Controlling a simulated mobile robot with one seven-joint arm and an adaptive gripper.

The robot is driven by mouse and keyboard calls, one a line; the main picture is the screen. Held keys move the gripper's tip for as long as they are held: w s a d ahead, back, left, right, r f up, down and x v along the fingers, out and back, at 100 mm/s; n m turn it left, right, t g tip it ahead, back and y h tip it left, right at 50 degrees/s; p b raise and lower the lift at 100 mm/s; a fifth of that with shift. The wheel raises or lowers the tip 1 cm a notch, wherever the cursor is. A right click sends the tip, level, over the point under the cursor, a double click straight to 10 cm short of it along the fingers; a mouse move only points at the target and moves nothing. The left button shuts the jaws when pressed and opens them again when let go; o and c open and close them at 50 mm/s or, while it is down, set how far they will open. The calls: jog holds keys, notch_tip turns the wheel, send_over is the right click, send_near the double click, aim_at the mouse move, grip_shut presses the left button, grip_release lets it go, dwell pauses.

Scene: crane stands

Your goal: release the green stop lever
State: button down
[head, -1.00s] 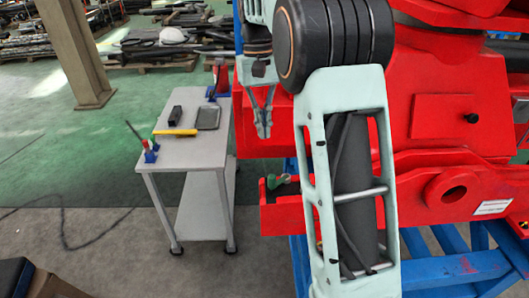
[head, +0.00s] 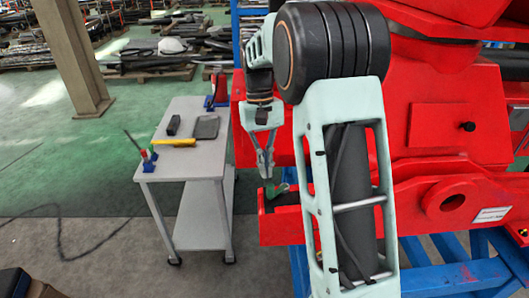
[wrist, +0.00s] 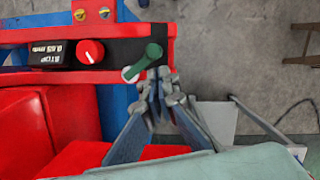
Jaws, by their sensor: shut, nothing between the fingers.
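The green stop lever (head: 275,189) sits on the end of a red beam of the crane stand. In the wrist view the lever (wrist: 146,62) lies slanted on a black panel, with a pale end at lower left. My gripper (head: 267,172) is just above the lever in the head view. In the wrist view my fingertips (wrist: 159,76) are together and empty, right beside the lever's lower right side. I cannot tell whether they touch it. The lever's pivot is not clear.
A red knob (wrist: 90,51) and a dark label plate (wrist: 52,53) are left of the lever. The red crane body (head: 440,150) fills the right side. A grey table (head: 185,160) with tools stands at left.

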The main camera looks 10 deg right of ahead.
aim_at(271, 184)
jog(key=shift+x, duration=1.25)
jog(key=shift+s+n, duration=0.35)
jog(key=shift+n, duration=0.45)
jog(key=shift+s+n+h, duration=0.2)
jog(key=shift+n+h, duration=0.1)
jog(key=shift+n, duration=0.1)
jog(key=n, duration=0.1)
jog(key=s+n, duration=0.1)
jog(key=n, duration=0.1)
jog(key=shift+s+d+h, duration=0.2)
jog(key=shift+h, duration=0.1)
jog(key=n, duration=0.2)
jog(key=s+d+n+t, duration=0.1)
jog(key=shift+s+n+h, duration=0.2)
jog(key=shift+n+h, duration=0.2)
jog(key=shift+s+p, duration=0.1)
jog(key=shift+p, duration=0.2)
jog(key=shift+s+d, duration=0.1)
jog(key=shift+d, duration=0.05)
jog(key=v, duration=1.2)
